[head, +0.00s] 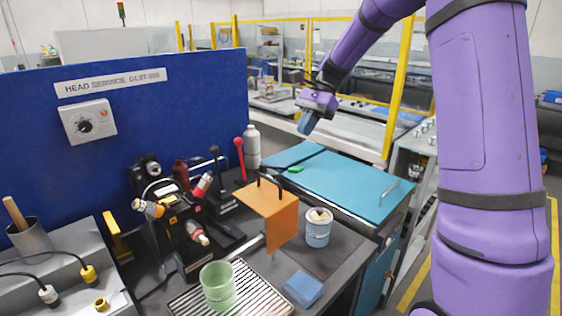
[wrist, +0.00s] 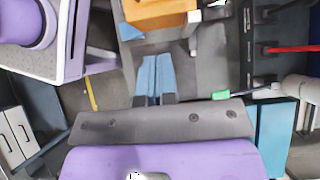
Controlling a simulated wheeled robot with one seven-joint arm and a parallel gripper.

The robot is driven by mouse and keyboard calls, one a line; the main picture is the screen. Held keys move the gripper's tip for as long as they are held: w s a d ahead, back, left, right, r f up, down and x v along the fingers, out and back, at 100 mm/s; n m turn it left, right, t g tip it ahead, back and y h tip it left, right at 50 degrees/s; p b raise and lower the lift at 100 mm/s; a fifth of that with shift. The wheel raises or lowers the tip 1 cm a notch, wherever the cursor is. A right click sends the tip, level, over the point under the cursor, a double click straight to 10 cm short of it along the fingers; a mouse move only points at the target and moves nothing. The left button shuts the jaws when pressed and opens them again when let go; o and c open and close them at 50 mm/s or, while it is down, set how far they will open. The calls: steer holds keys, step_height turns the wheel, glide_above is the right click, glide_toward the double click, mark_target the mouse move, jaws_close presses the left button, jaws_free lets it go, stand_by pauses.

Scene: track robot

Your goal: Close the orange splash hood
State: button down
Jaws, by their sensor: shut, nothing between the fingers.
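The orange splash hood (head: 268,205) stands at the middle of the bench in the head view, a bent panel with a flat upper face, a face hanging down and a black handle (head: 270,184) at its top. How far it is swung is hard to tell. It also shows at the top edge of the wrist view (wrist: 158,14), partly cut off. My gripper (head: 306,124) is up and to the right of the hood, in the air and apart from it. Its blue fingers (wrist: 155,78) are together with nothing between them.
A tin (head: 318,228) stands right of the hood. A green cup (head: 217,286) on a slatted tray and a blue block (head: 304,288) are in front. A black machine (head: 190,228) is to its left, a red-handled lever (head: 239,158) behind. A teal lid (head: 345,183) lies to the right.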

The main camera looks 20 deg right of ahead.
steer(key=shift+s+a+r+x, duration=0.1)
steer(key=shift+a+r+x, duration=0.2)
steer(key=shift+x, duration=1.9)
steer(key=shift+s+a+r+x, duration=0.15)
steer(key=shift+a+r+x, duration=0.15)
steer(key=shift+x, duration=1.85)
steer(key=shift+s+a+r+x, duration=0.1)
steer(key=shift+a+r+x, duration=0.2)
steer(key=shift+x, duration=1.9)
steer(key=s+a, duration=0.3)
steer(key=a, duration=0.4)
steer(key=s+a, duration=0.3)
steer(key=a, duration=0.5)
steer(key=shift+s+a, duration=0.3)
steer(key=shift+a, duration=0.05)
